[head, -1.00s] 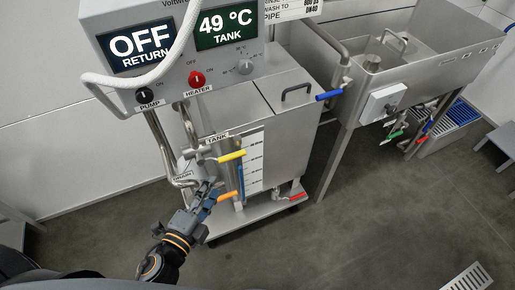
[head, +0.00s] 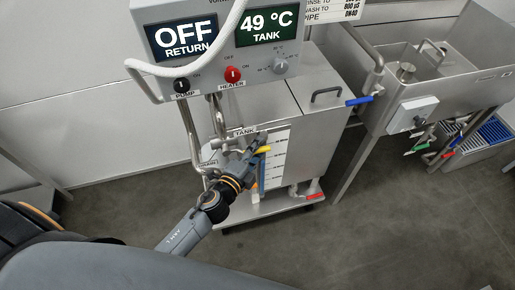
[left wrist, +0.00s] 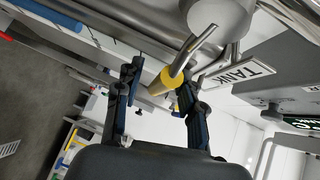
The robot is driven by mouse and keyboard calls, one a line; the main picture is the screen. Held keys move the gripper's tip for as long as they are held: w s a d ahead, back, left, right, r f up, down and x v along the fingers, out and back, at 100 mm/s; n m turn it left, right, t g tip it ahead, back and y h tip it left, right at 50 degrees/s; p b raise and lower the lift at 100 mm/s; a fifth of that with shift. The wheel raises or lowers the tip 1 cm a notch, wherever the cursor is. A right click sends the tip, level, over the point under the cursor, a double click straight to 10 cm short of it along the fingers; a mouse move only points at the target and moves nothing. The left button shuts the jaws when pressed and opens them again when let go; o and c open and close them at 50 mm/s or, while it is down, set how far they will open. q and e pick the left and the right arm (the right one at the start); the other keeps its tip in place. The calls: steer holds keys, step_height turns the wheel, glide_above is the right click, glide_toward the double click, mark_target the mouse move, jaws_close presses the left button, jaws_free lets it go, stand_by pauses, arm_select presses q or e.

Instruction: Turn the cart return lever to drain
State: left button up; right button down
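The lever with the yellow grip (head: 264,149) sits on the cart's pipework just below the TANK label (head: 242,131), its grip pointing right, away from the DRAIN label (head: 208,163). I take it for the return lever. My left gripper (head: 256,147) is at this lever and partly covers it. In the left wrist view the yellow grip (left wrist: 160,83) on its metal stem lies between the two spread fingers of the gripper (left wrist: 158,90), close to the right finger; I cannot tell if they touch. The TANK label (left wrist: 240,75) shows beside it. My right gripper is not in view.
The control panel (head: 215,45) reads OFF RETURN and 49 °C TANK, above the pipes. A blue-handled lever (head: 359,101) and a red-handled one (head: 314,196) are on the cart's right side. A steel sink (head: 430,75) stands at right. Open floor lies in front.

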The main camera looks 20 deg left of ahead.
arm_select(q)
steer(key=shift+c, duration=0.4)
jaws_close()
